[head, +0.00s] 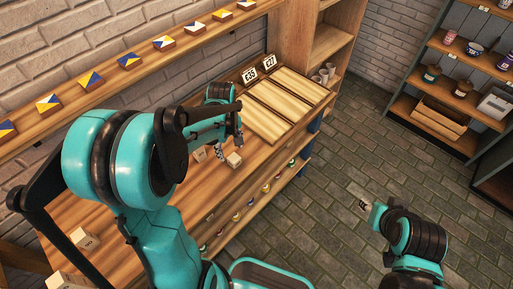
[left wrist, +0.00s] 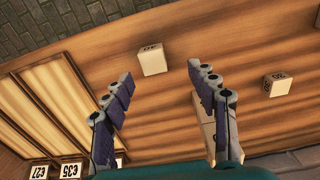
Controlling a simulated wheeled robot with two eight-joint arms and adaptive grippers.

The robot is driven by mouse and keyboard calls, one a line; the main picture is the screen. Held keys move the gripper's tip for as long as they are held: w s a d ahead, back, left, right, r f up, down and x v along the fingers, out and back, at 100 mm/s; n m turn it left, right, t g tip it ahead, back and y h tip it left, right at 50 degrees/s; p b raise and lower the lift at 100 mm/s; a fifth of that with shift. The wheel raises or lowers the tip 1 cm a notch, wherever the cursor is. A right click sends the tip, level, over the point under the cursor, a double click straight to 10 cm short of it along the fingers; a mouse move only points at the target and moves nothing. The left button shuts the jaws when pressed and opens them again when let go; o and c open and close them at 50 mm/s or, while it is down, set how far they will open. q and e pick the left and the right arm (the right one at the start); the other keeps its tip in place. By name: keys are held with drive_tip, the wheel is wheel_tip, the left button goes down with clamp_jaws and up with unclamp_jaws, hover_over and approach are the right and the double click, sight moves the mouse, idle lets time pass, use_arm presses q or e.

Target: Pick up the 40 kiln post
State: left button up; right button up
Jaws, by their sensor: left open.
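Several pale kiln posts stand on the wooden workbench. A second post (left wrist: 277,86) lies to the right, with a marking I cannot read for sure. A third post (left wrist: 207,128) is partly hidden behind my right-hand finger. In the head view, two posts (head: 234,160) (head: 200,155) sit close to my left gripper (head: 229,149). My left gripper (left wrist: 160,78) is open and empty. My right gripper (head: 364,204) hangs over the floor.
More posts (head: 85,238) (head: 65,281) lie near the bench's left end. Pale boards (head: 287,90) with price cards (head: 250,75) lie at its far end. A shelf of painted tiles (head: 129,61) runs along the wall. Small coloured items (head: 250,202) sit on the shelf below.

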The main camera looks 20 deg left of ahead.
sight(234, 157)
use_arm(q)
drive_tip(key=shift+w+f, duration=0.4)
drive_tip(key=shift+f, duration=0.05)
drive_tip(key=shift+w+f, duration=0.1)
drive_tip(key=shift+f, duration=0.25)
drive_tip(key=shift+f+b, duration=0.65)
drive_tip(key=shift+f, duration=0.3)
drive_tip(key=f+b, duration=0.1)
drive_tip(key=f, duration=0.2)
drive_tip(key=f+b, duration=0.1)
drive_tip(key=f, duration=0.1)
drive_tip(key=shift+w+f+b, duration=0.1)
drive_tip(key=shift+w+b, duration=0.2)
drive_tip(key=shift+b, duration=0.05)
drive_tip(key=shift+c, duration=0.9)
drive_tip(key=c, duration=1.1)
